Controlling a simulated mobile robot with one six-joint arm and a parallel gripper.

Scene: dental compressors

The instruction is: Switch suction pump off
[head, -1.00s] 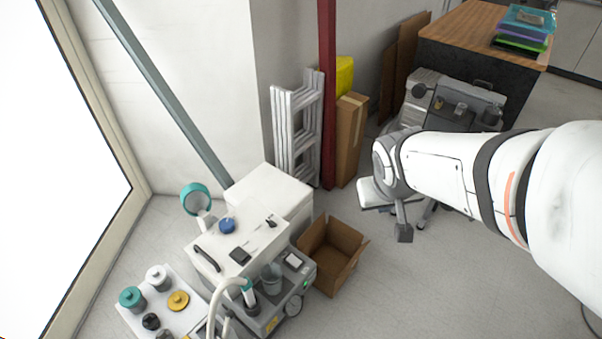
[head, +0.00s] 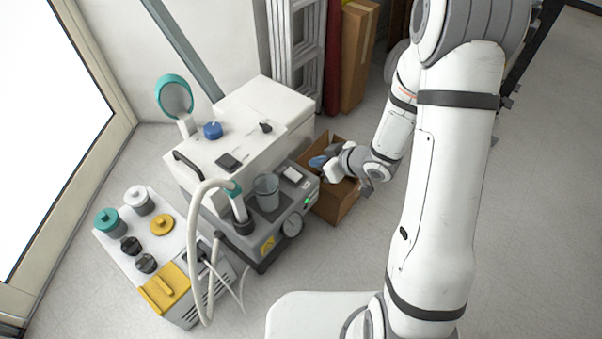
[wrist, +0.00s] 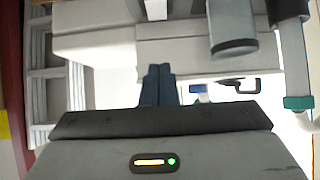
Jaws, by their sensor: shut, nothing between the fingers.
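A grey machine (head: 262,240), which looks like the suction pump, stands low beside the white cabinet. A small green lit switch (head: 307,202) and a round gauge (head: 292,223) show on its front side. A clear beaker (head: 266,190) and a pale hose (head: 197,240) are on it. My gripper (head: 318,161) is shut and empty, just right of the machine's back corner and over the cardboard box, apart from the switch in the picture. In the wrist view its dark blue fingers (wrist: 158,85) are together, and the beaker (wrist: 232,28) hangs inverted at the top. The switch is not visible there.
An open cardboard box (head: 338,203) sits right of the machine. White cabinets (head: 262,108) with a teal mirror (head: 174,95) stand behind. A ladder (head: 293,45) leans behind. The floor at right is clear.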

